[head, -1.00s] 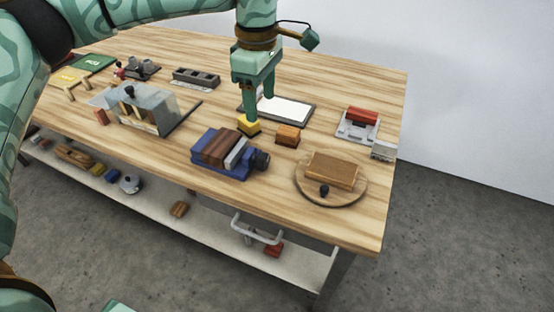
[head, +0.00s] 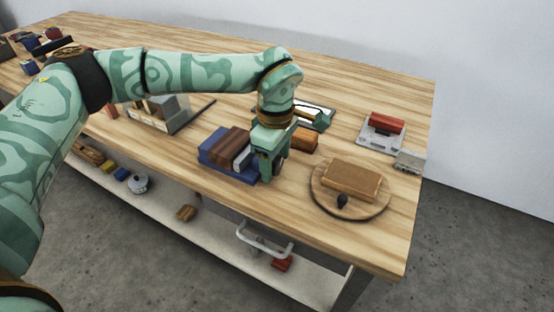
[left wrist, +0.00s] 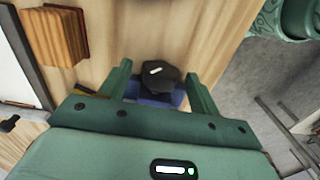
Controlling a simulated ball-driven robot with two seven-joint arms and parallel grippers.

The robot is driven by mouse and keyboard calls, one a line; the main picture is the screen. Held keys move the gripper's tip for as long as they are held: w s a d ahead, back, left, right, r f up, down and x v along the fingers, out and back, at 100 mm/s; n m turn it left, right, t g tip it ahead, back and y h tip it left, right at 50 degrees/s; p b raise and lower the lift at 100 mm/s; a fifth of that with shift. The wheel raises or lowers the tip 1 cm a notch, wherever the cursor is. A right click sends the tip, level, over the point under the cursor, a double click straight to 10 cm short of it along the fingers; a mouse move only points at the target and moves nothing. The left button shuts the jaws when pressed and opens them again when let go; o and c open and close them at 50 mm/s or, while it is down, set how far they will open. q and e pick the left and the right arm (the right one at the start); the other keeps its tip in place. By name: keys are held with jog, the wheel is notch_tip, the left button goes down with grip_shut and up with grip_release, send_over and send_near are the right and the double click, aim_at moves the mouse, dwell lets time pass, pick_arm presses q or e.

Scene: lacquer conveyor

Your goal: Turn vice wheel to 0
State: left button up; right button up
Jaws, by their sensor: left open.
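The vice is blue (head: 213,155) with a brown wooden block (head: 229,146) between its jaws, near the table's front edge in the head view. My left gripper (head: 273,168) is at the vice's right end and hides the wheel there. In the left wrist view the dark vice wheel (left wrist: 160,77) with a short white mark shows between the two fingers of my open left gripper (left wrist: 158,92). I cannot tell whether the fingers touch it. Part of the blue vice body (left wrist: 158,97) shows behind the wheel. My right gripper is not in view.
An orange-brown block (head: 304,140) lies just behind my gripper. A round board (head: 378,207) bearing a brown block (head: 351,180) and a dark knob (head: 342,200) stands to the right. A grey device with a red top (head: 386,123) is farther back. Bare wood lies in front of the vice.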

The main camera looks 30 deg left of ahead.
pick_arm(q)
jog(key=c, duration=1)
jog(key=shift+o, duration=0.2)
jog(key=shift+s+r+t+p, duration=0.2)
jog(key=shift+t+p, duration=0.2)
jog(key=shift+p, duration=0.45)
jog(key=t+p, duration=0.2)
jog(key=shift+s+p, duration=0.2)
jog(key=shift+p, duration=0.1)
jog(key=shift+s+f+t+p, duration=0.15)
jog(key=shift+t+p, duration=0.35)
jog(key=shift+t, duration=0.3)
jog(key=shift+f+t, duration=0.25)
jog(key=shift+t, duration=0.25)
jog(key=shift+f+t+b, duration=0.15)
jog(key=shift+t+b, duration=0.35)
jog(key=shift+b, duration=0.2)
jog(key=shift+s+t+b, duration=0.1)
jog(key=shift+t+b, duration=0.2)
jog(key=shift+b, duration=0.1)
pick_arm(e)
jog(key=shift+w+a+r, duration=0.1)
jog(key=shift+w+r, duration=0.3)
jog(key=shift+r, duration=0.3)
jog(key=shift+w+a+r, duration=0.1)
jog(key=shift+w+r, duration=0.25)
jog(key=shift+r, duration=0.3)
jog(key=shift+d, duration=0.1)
